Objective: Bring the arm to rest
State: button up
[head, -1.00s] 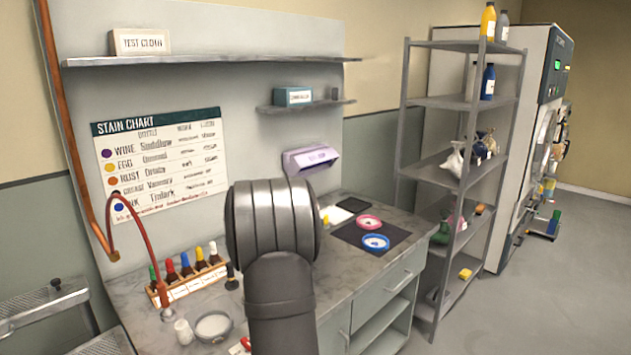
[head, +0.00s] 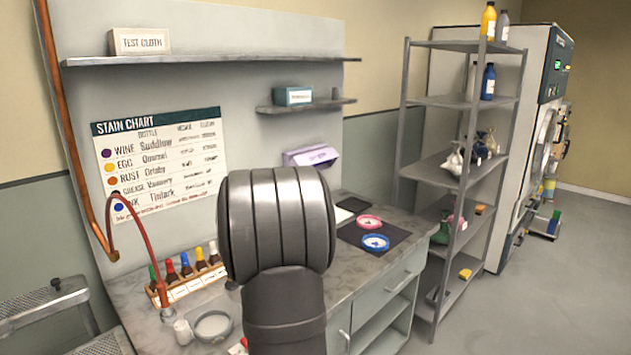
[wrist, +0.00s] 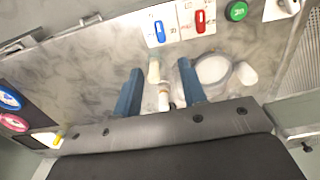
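My gripper (wrist: 160,84) shows in the wrist view as two blue fingers with a clear gap between them. It is open, above the marble-look counter (wrist: 90,75). A small pale, slim item shows in the gap; I cannot tell its height, but neither finger visibly closes on it. In the head view my grey arm stands in front of the counter (head: 205,297) and hides the gripper.
A round dish (head: 213,325) and a white jar (head: 183,332) stand on the counter near a red hose (head: 150,240). Dropper bottles (head: 187,268) stand in a rack behind. Pink and blue rings (head: 374,242) lie on a dark mat. A shelf rack (head: 455,170) stands right.

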notch_tip(320, 180, down, 14)
jog(key=shift+s+r, duration=0.1)
jog(key=shift+f, duration=0.3)
jog(key=m, duration=1)
jog(key=shift+r, duration=0.1)
jog(key=m, duration=0.6)
jog(key=shift+m, duration=0.4)
jog(key=shift+o, duration=0.2)
